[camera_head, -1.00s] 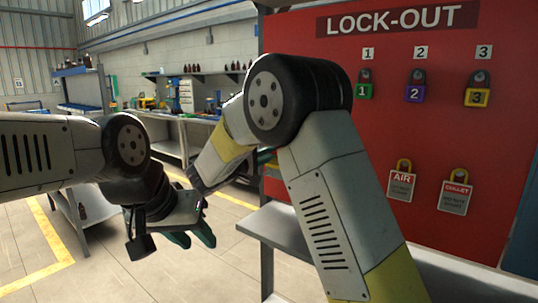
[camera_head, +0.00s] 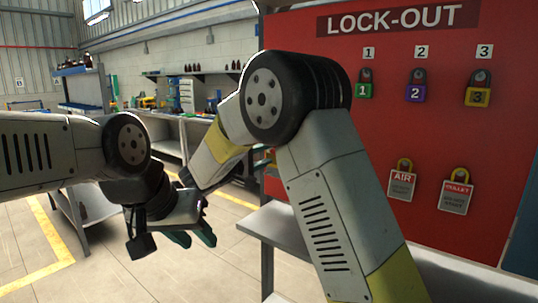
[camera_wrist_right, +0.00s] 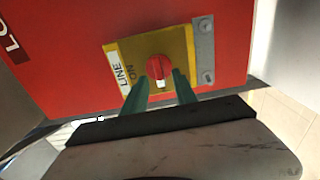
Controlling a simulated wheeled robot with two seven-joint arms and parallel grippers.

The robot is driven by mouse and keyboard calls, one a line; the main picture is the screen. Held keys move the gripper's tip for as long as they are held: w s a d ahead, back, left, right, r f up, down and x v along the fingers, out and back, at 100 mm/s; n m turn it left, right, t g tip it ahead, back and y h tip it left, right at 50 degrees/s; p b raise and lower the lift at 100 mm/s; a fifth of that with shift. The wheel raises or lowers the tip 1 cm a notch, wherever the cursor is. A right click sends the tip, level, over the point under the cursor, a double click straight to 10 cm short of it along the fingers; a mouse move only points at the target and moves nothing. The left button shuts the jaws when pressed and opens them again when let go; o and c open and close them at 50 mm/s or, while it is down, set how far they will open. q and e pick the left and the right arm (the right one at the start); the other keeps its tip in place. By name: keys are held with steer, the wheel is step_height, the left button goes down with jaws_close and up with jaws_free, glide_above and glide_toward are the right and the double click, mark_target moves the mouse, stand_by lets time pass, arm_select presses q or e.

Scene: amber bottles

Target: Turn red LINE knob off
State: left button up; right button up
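The red LINE knob (camera_wrist_right: 158,69) sits on a yellow plate (camera_wrist_right: 186,45) on the red board, in the right wrist view. My right gripper (camera_wrist_right: 160,76) is open, with one green finger at each side of the knob's lower part. I cannot tell whether either finger touches it. In the head view the right gripper is largely hidden by my own arm. My left gripper (camera_head: 193,238) is open and empty, above the floor at the left.
The red LOCK-OUT board (camera_head: 330,60) carries several padlocks, including a green one (camera_head: 365,90), and two tags (camera_head: 402,184). A grey shelf (camera_head: 285,232) juts out below the board. A workbench (camera_head: 165,148) and shelves stand further back. The floor at lower left is clear.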

steer(key=v, duration=0.6)
steer(key=shift+d, duration=0.15)
steer(key=s+d+f+m+g+y, duration=0.25)
steer(key=s+d+g, duration=0.3)
steer(key=d, duration=0.55)
steer(key=s+d+f+m+g+y, duration=0.1)
steer(key=s+d+f+m+g, duration=0.2)
steer(key=s+d, duration=0.6)
steer(key=s+m+y, duration=0.5)
steer(key=s+y, duration=0.4)
steer(key=s, duration=0.5)
